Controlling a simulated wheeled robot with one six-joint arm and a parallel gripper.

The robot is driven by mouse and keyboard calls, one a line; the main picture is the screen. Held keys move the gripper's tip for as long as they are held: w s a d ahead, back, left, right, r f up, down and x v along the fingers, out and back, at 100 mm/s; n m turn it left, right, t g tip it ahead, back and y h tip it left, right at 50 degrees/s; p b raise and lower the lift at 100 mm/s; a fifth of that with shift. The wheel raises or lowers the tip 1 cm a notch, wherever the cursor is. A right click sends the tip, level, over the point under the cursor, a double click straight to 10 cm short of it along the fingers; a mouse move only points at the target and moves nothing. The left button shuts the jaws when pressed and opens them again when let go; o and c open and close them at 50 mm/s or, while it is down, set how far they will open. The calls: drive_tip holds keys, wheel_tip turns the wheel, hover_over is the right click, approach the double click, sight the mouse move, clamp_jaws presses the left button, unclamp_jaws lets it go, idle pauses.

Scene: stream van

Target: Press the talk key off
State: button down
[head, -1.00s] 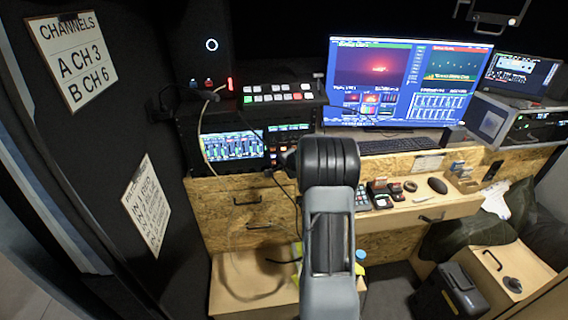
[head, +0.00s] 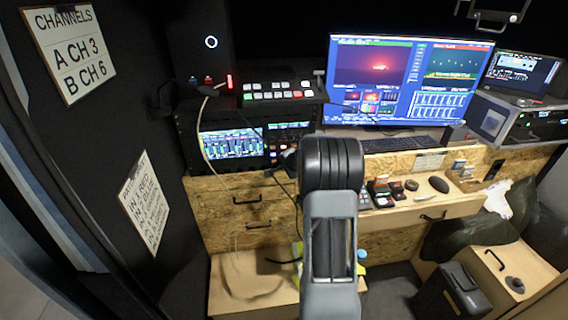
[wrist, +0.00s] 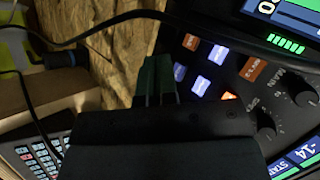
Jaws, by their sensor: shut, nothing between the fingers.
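A dark panel with knobs and lit keys fills the right of the wrist view. Its keys form two rows, with orange keys (wrist: 253,69) and white-blue keys (wrist: 218,54). I cannot read which one is the talk key. My gripper (wrist: 157,80) has green fingertips, held together and empty. In the picture, they are just left of the lower row, near a blue-white key (wrist: 180,71); I cannot tell if they touch the panel. In the head view the panel (head: 290,127) sits left of the monitor, partly behind my arm, and my fingertips are hidden.
Two black knobs (wrist: 265,126) lie right of the keys. A black cable (wrist: 110,22) crosses above the fingers. A keypad (wrist: 40,155) is at lower left, and a wooden board (wrist: 120,45) is behind. The monitor (head: 405,80) stands right of the panel.

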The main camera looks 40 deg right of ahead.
drive_tip(key=s+a+b, duration=0.1)
drive_tip(key=s+b, duration=0.1)
drive_tip(key=s, duration=0.1)
drive_tip(key=s+a+b, duration=0.1)
drive_tip(key=s+b, duration=0.1)
drive_tip(key=shift+s+a, duration=0.2)
drive_tip(key=shift+a, duration=0.1)
idle(0.7)
